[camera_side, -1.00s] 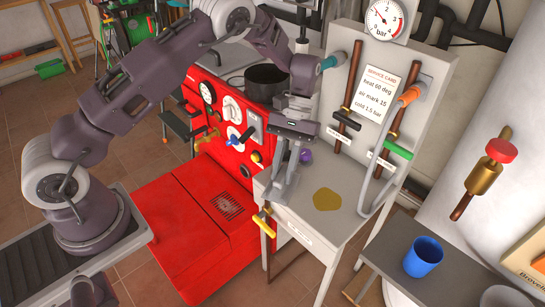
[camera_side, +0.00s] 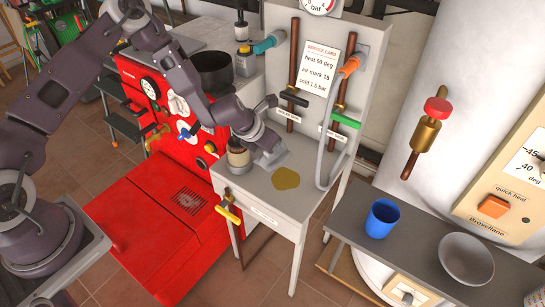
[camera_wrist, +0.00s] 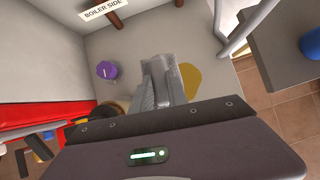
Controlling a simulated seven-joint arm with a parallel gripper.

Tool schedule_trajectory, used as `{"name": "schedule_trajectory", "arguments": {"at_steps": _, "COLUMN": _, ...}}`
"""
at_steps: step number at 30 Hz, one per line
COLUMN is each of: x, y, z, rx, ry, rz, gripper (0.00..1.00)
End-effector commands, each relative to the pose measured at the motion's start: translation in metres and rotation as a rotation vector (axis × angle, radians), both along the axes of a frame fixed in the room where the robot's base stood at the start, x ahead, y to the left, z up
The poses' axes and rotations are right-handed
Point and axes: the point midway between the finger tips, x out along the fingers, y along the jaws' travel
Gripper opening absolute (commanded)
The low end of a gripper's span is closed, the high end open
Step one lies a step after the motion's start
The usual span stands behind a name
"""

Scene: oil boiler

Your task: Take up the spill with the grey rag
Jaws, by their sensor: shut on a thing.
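The spill (camera_side: 286,179) is a flat yellow-brown patch on the light grey table top. In the wrist view the spill (camera_wrist: 190,80) lies just right of the fingers, partly hidden by them. My gripper (camera_side: 268,158) is low over the table at the spill's upper left edge, tilted. In the wrist view my gripper (camera_wrist: 163,78) is shut on a light grey folded piece that looks like the grey rag (camera_wrist: 158,70). The rag is mostly hidden by the fingers. I cannot tell whether it touches the table.
A purple object (camera_wrist: 106,70) lies on the table, left of the fingers. A beige jar (camera_side: 238,158) stands close left of my gripper. A grey hose (camera_side: 325,165) hangs right of the spill. A blue cup (camera_side: 382,218) and grey bowl (camera_side: 466,259) stand on the right shelf.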

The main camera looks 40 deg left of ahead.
Motion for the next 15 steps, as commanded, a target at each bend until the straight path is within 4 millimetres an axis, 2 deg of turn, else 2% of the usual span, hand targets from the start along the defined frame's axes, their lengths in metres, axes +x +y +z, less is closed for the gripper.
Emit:
{"name": "schedule_trajectory", "arguments": {"at_steps": 3, "x": 0.002, "y": 0.006, "z": 0.003, "rx": 0.001, "ry": -0.001, "rz": 0.092, "gripper": 0.00}}
{"name": "schedule_trajectory", "arguments": {"at_steps": 7, "x": 0.002, "y": 0.007, "z": -0.001, "rx": 0.000, "ry": 0.001, "rz": 0.111, "gripper": 0.00}}
{"name": "schedule_trajectory", "arguments": {"at_steps": 15, "x": 0.002, "y": 0.007, "z": -0.022, "rx": 0.001, "ry": 0.002, "rz": 0.106, "gripper": 0.00}}
